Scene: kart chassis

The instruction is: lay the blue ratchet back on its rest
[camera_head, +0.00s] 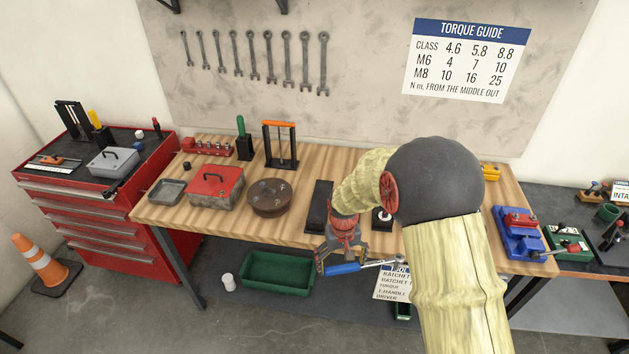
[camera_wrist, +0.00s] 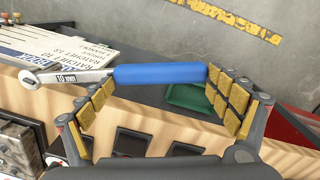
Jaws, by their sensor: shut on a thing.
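The blue ratchet has a blue handle (camera_head: 343,268) and a silver shank. In the wrist view its handle (camera_wrist: 160,74) spans between my fingertips, with the shank, marked 10 mm (camera_wrist: 67,78), pointing left. My gripper (camera_head: 328,264) is shut on the ratchet and holds it roughly level, just in front of the bench's front edge. It also shows in the wrist view (camera_wrist: 160,84). Dark recessed pads (camera_wrist: 131,142) lie on the bench top near the edge; I cannot tell which is the ratchet's rest. My arm hides part of the bench.
A long black pad (camera_head: 318,203) lies on the bench (camera_head: 230,222), left of my arm. A red-lidded box (camera_head: 215,185) and round brown tray (camera_head: 270,198) stand further left. A white ratchet label (camera_head: 390,286) hangs in front. A green bin (camera_head: 276,276) sits below.

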